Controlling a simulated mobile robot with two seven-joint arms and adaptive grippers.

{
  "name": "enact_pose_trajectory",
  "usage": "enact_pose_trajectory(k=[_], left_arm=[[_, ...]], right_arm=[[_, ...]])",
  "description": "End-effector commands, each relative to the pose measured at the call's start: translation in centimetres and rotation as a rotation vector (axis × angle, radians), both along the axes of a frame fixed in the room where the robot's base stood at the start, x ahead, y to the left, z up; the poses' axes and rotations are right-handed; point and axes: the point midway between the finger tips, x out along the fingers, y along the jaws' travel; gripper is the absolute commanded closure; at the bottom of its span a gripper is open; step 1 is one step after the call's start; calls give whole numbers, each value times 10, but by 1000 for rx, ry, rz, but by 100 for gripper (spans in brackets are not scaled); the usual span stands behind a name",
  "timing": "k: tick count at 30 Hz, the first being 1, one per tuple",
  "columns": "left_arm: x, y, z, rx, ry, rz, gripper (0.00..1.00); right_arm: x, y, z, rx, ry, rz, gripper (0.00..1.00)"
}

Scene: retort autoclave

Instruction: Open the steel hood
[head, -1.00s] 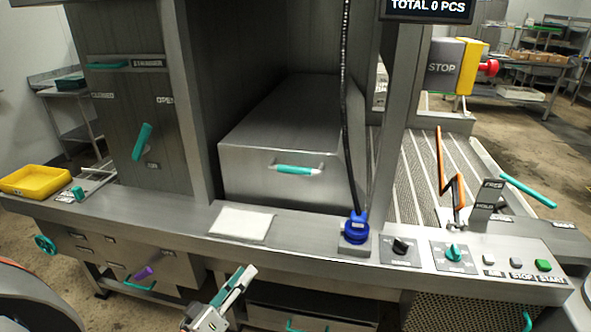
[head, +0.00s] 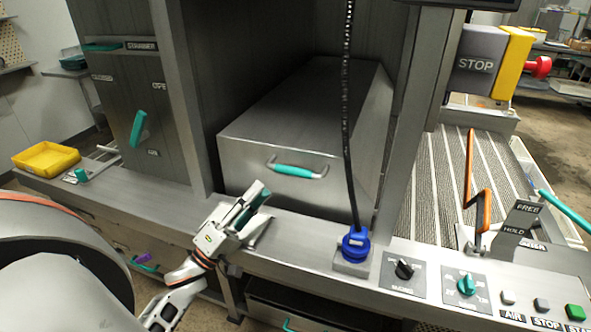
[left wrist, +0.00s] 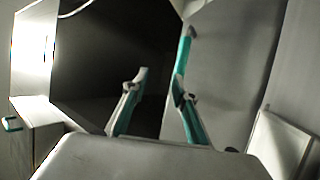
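The steel hood (head: 300,110) is a long box with a flat top and a plain front face, and it is down on the counter inside the machine frame. Its teal bar handle (head: 296,171) is on the front face. My left gripper (head: 254,195) is in front of the hood, left of and below the handle, apart from it in the head view. In the left wrist view, the gripper's two fingers (left wrist: 158,82) are spread with nothing between them. A teal bar that looks like the handle (left wrist: 184,55) shows just beyond the right finger. My right gripper is not in view.
A black cable (head: 346,110) hangs before the hood's right side to a blue plug (head: 355,243). Knobs and buttons (head: 541,305) line the right counter. A yellow tray (head: 45,158) is at left.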

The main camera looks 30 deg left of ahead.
Motion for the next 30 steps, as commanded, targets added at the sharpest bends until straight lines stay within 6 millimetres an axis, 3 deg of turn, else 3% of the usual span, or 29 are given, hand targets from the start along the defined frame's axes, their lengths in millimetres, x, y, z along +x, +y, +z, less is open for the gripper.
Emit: enact_pose_trajectory(k=[15,21,30], left_arm=[[95,-23,3,-1,-3,0,72],[111,-26,14,0,-1,1,72],[115,-27,15,0,1,2,72]], right_arm=[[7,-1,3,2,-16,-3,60],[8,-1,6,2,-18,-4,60],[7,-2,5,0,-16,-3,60]])
